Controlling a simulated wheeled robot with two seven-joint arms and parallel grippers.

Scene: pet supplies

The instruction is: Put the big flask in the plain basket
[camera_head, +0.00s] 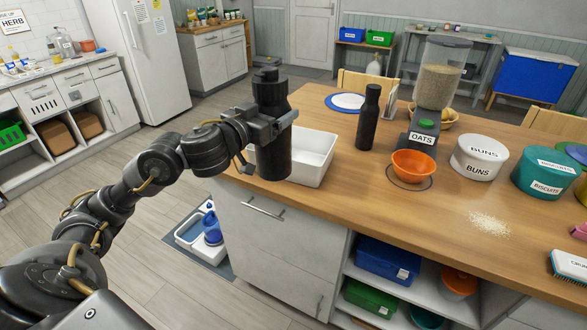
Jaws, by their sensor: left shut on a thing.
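A big dark flask (274,161) is held upright by my left gripper (282,122), which is shut around its upper body. A plain white basket (318,170) stands on the wooden counter. The flask covers the basket's left part in the picture and its base overlaps the front wall. I cannot tell how far the flask is from the basket. The visible part of the basket's inside looks empty. A slimmer dark flask (368,122) stands upright on the counter right of the basket. My right gripper is not in view.
An oats dispenser (438,88) with an orange bowl (413,166) stands right of the slim flask. A buns tin (479,158) and a biscuits tin (543,172) are farther right. A blue-rimmed plate (348,102) lies behind the basket. Spilled crumbs (488,222) lie on the counter.

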